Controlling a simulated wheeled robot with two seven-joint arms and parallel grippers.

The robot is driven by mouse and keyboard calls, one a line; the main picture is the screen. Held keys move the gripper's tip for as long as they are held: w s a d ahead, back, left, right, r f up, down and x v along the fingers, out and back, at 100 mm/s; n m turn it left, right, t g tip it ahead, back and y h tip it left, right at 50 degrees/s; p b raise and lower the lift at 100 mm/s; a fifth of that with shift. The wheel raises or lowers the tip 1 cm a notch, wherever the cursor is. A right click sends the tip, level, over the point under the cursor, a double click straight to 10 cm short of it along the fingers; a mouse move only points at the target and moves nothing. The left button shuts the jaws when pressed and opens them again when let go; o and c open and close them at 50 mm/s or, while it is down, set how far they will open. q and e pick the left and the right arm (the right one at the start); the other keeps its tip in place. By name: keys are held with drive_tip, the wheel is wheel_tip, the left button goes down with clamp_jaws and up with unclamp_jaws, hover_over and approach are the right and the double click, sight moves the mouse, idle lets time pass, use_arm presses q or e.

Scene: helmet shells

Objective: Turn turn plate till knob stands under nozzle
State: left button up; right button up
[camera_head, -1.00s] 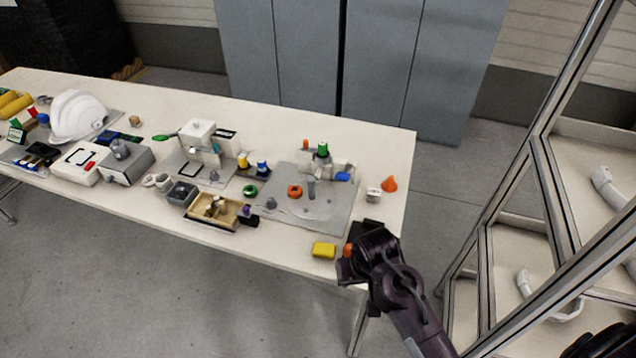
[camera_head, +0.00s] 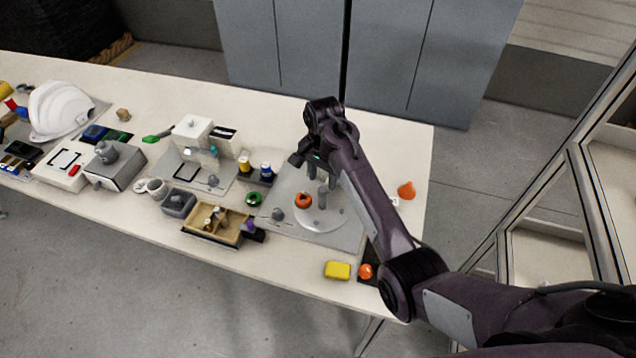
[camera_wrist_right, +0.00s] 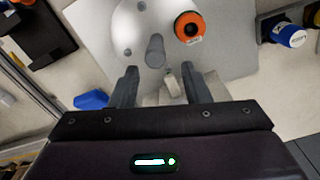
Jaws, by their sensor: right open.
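The pale round turn plate (camera_head: 318,221) lies on a grey base plate (camera_head: 352,237) near the table's right end. A grey upright peg, apparently the knob (camera_head: 322,197), stands on it, and also shows in the right wrist view (camera_wrist_right: 155,50). The nozzle is hidden behind my right arm. My left gripper is out of view.
A grey knob-like part (camera_head: 277,214) sits on the base plate left of the disc.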

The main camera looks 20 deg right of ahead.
sight(323, 189)
drive_tip(key=shift+f, duration=0.1)
drive_tip(key=f, duration=0.1)
drive_tip(key=s+f+p, duration=0.1)
drive_tip(key=f, duration=0.1)
drive_tip(key=shift+f, duration=0.1)
wheel_tip(323, 189, down, 3)
drive_tip(key=shift+w+r, duration=0.15)
drive_tip(key=shift+r, duration=0.05)
drive_tip(key=shift+w+f, duration=0.1)
drive_tip(key=shift+f, duration=0.45)
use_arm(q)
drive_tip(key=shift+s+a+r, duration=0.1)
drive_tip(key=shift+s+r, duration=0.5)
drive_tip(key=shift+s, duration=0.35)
use_arm(e)
clamp_jaws()
